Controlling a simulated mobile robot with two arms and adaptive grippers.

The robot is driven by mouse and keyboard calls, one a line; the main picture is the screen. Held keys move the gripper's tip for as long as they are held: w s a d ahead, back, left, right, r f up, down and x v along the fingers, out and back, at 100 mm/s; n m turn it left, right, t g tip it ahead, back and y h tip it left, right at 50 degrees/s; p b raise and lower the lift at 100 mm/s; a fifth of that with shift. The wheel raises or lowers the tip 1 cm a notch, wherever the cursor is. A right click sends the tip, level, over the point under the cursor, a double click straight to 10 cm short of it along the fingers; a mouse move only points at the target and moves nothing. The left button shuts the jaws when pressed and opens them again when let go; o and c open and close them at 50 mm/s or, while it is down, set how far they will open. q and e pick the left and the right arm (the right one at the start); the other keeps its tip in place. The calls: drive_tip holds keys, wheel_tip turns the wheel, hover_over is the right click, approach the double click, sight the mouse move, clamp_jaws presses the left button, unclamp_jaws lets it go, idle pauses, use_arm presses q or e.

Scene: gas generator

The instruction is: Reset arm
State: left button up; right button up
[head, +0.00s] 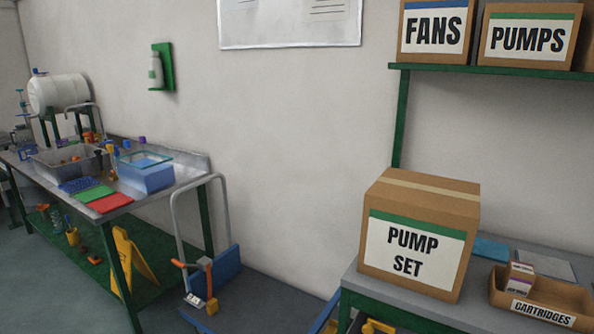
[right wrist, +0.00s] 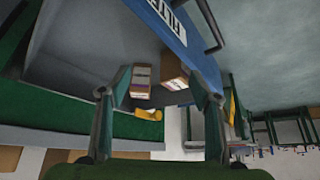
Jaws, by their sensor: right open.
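My right gripper (right wrist: 160,82) shows in the right wrist view with its two dark fingers spread wide apart. Nothing is between the fingertips that I can see touching them. Beyond the fingers are two small boxes (right wrist: 140,81) and a yellow piece (right wrist: 149,114), seen through the gap. Neither gripper shows in the head view, and my left gripper is in no view.
A PUMP SET carton (head: 415,235) and a CARTRIDGES tray (head: 497,284) stand on the right bench. A steel table (head: 190,163) with a sink is at the left. A hand truck (head: 226,262) stands between them. A blue labelled panel (right wrist: 160,22) is close to the gripper.

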drive_tip(key=s+a+f+g, duration=0.1)
drive_tip(key=s+a+f, duration=0.2)
drive_tip(key=s+a, duration=0.55)
drive_tip(key=s+m+g+h, duration=0.1)
drive_tip(key=s+g, duration=0.1)
drive_tip(key=s, duration=0.8)
wheel_tip(320, 180, down, 25)
drive_tip(key=s+g, duration=0.1)
drive_tip(key=s, duration=0.1)
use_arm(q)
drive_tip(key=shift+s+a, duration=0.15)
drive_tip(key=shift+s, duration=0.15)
use_arm(e)
drive_tip(key=s+d+f, duration=0.2)
drive_tip(key=s+f, duration=0.6)
drive_tip(key=s+d+f+g, duration=0.1)
drive_tip(key=s+f, duration=0.7)
drive_tip(key=s, duration=0.1)
drive_tip(key=shift+s+d+f+h, duration=0.2)
drive_tip(key=shift+d+f+h, duration=0.2)
drive_tip(key=shift+c, duration=0.5)
